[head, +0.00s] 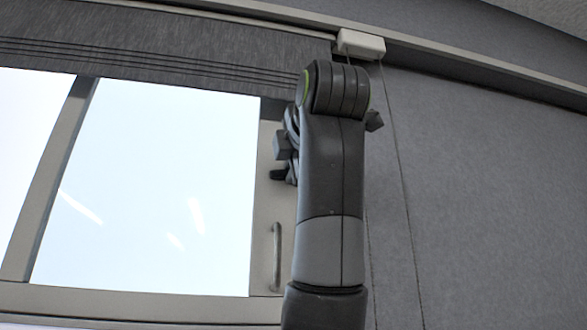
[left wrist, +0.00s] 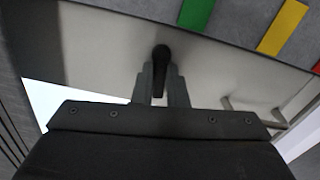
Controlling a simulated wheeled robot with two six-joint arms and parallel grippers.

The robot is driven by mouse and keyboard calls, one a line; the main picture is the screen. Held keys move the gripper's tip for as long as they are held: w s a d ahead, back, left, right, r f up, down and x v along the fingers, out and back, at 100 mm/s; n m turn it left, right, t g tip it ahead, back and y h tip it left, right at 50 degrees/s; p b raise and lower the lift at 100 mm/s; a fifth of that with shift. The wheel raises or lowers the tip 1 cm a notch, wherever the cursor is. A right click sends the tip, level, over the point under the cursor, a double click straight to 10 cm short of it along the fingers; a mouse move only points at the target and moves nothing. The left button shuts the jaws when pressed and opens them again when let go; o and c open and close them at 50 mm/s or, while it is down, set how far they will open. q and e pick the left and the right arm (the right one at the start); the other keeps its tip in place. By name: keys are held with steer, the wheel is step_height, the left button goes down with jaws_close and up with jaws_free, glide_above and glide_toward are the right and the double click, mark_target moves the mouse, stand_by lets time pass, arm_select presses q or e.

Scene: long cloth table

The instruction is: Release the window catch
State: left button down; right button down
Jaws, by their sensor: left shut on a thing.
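The window catch is a small black lever on the pale window frame. In the left wrist view the catch (left wrist: 161,54) stands between my two grey fingers, its rounded end showing just past the tips. My left gripper (left wrist: 160,82) is shut on it. In the head view my left gripper (head: 283,152) is at the right side of the window frame, mostly hidden behind my own arm. That arm also hides most of the catch area there. My right gripper is in neither view.
A bar handle (head: 277,255) is on the frame below my gripper. The bright window pane (head: 150,185) is to the left, under a dark pleated blind (head: 170,55). A white box (head: 361,44) with hanging cords is at upper right, beside a grey wall (head: 480,200).

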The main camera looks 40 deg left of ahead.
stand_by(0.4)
arm_select(q)
steer(key=c, duration=1.4)
jaws_free()
steer(key=shift+d, duration=0.1)
steer(key=shift+c, duration=0.2)
steer(key=b+v, duration=0.3)
steer(key=v, duration=1.4)
steer(key=shift+d+b, duration=0.25)
steer(key=shift+b, duration=0.1)
steer(key=shift+s, duration=0.1)
